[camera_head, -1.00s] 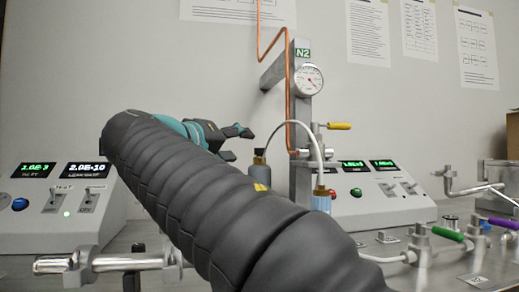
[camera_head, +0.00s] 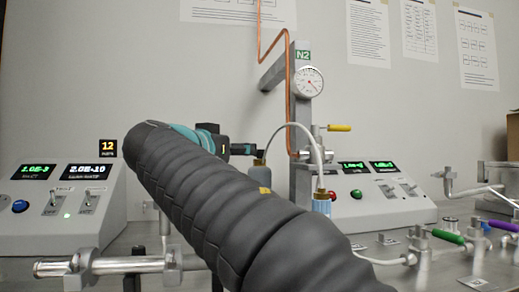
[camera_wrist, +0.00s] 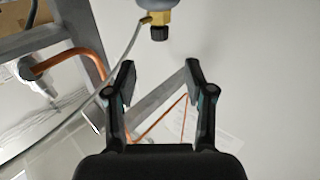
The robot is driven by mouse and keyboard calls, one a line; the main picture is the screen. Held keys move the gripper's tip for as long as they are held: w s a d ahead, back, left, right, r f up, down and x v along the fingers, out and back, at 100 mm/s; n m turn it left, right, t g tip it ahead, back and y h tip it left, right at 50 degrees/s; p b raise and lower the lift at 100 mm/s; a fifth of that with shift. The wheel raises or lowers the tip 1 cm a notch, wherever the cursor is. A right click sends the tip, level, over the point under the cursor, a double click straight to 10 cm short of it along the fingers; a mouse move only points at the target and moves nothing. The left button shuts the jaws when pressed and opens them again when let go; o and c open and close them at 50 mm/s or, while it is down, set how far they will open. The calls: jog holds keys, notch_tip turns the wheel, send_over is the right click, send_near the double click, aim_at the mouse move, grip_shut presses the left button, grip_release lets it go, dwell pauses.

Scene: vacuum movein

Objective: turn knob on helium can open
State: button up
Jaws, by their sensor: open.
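The helium can is a small grey bottle (camera_head: 258,179) standing behind my arm in the head view. A thin white hose runs from its top. In the wrist view its grey end (camera_wrist: 157,4) shows at the top edge, with a brass valve (camera_wrist: 158,18) and a black knob (camera_wrist: 159,33). My gripper (camera_wrist: 160,70) is open and empty. The knob lies ahead of the fingertips, roughly centred between them but apart from them. In the head view my gripper (camera_head: 245,149) is level with the can's top, just left of it. My arm hides part of the can.
A grey post with the N2 gauge (camera_head: 308,82) and a copper pipe stands right of the can. A blue-white fitting (camera_head: 322,203) and a control box (camera_head: 385,205) are near it. Another control box (camera_head: 40,225) stands at left. Metal piping (camera_head: 125,264) crosses the front.

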aim_at(260, 154)
jog(key=p+x, duration=0.2)
jog(key=x, duration=0.8)
jog(key=shift+w+d, duration=0.2)
jog(key=shift+w, duration=0.1)
grip_shut()
